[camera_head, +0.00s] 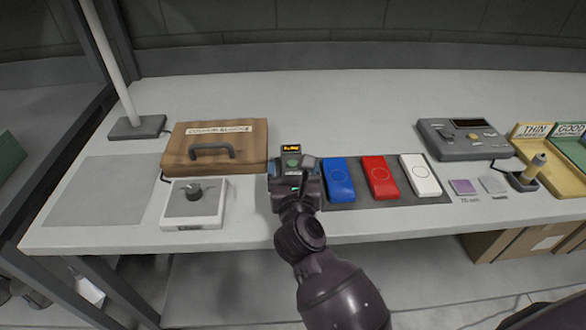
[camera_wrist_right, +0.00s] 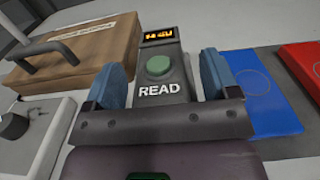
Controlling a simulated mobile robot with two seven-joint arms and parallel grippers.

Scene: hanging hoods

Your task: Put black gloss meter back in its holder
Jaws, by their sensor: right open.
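The black gloss meter (camera_head: 291,150), a dark block with an orange display and a green button, stands on the bench between the wooden case and the blue block. In the right wrist view the meter (camera_wrist_right: 160,62) shows its "READ" label, and its lower part is hidden by my gripper. My right gripper (camera_head: 292,167) is open, with its blue-padded fingers on either side of the meter in the right wrist view (camera_wrist_right: 165,82). I cannot tell whether the fingers touch it. No holder for the meter can be clearly made out. My left gripper is not in view.
A wooden case (camera_head: 216,144) and a white knob box (camera_head: 194,204) stand left. Blue (camera_head: 338,180), red (camera_head: 380,177) and white (camera_head: 420,175) blocks lie on a dark mat to the right. A grey instrument (camera_head: 464,138) stands farther right. The bench behind is clear.

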